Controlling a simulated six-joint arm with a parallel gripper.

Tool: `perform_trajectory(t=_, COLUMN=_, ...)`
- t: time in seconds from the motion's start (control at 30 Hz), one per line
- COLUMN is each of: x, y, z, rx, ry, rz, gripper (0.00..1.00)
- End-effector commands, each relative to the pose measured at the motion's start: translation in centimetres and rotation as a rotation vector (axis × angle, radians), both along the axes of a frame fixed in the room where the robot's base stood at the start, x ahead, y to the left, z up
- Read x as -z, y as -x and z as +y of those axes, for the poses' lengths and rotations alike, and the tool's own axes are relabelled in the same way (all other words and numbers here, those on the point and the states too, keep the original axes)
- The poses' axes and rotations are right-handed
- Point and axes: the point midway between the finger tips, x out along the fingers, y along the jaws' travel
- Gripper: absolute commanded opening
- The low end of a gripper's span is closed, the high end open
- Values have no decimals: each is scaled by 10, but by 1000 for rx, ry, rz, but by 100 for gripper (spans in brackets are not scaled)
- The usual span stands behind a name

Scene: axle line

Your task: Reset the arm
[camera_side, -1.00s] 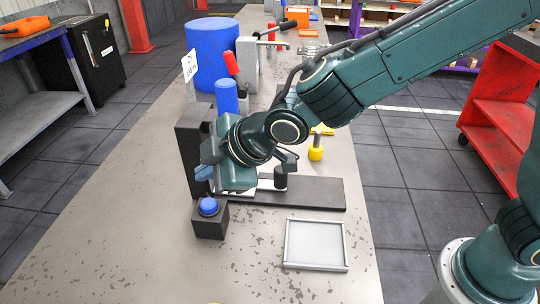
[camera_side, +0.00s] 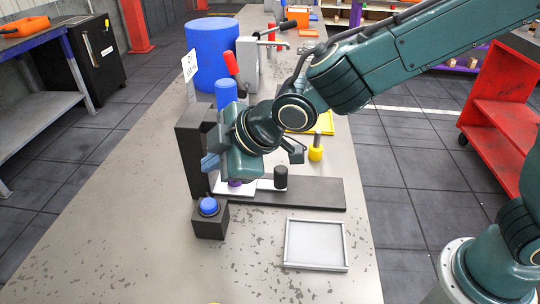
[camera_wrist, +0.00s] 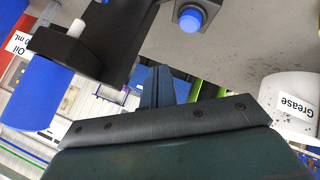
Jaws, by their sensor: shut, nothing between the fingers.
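My gripper (camera_side: 209,162) is over the left part of the black fixture (camera_side: 318,193), beside its upright block. Its blue-grey fingers point left and look closed and empty; they also show in the wrist view (camera_wrist: 158,86). Below the gripper body, a purple part (camera_side: 235,183) shows on a white plate (camera_side: 265,185) on the fixture. The gripper hides much of this area. A dark cylindrical knob (camera_side: 281,177) stands at the plate's right.
A blue button on a black box (camera_side: 209,222) stands in front of the fixture. A grey tray (camera_side: 316,245) lies front right. A yellow-based part (camera_side: 316,153), a blue cylinder (camera_side: 226,93) and a red-handled clamp (camera_side: 233,65) stand behind.

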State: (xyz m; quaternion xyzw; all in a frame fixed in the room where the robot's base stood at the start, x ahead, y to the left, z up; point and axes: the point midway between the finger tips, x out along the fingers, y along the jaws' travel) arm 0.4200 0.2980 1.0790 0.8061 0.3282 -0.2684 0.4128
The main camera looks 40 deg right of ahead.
Motion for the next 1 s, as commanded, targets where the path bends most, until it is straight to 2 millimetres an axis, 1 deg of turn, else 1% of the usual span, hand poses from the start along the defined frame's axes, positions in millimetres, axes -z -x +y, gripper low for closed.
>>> perform_trajectory(t=0.17, x=-19, y=4, z=-38, rx=90, ry=-33, rz=37, gripper=0)
perform_trajectory(t=0.27, x=-31, y=11, z=-66, rx=160, ry=-59, rz=70, gripper=0)
perform_trajectory(t=0.4, x=-47, y=26, z=-108, rx=270, ry=-99, rz=119, gripper=0)
perform_trajectory(t=0.47, x=-53, y=34, z=-126, rx=316, ry=-117, rz=139, gripper=0)
perform_trajectory(t=0.5, x=-57, y=40, z=-137, rx=347, ry=-130, rz=152, gripper=0)
perform_trajectory(t=0.57, x=-62, y=50, z=-153, rx=393, ry=-147, rz=171, gripper=0)
perform_trajectory(t=0.7, x=-71, y=75, z=-188, rx=500, ry=-188, rz=213, gripper=0)
perform_trajectory(t=0.87, x=-77, y=108, z=-223, rx=622, ry=-235, rz=257, gripper=0)
perform_trajectory(t=1.0, x=-79, y=139, z=-249, rx=726, ry=-276, rz=292, gripper=0)
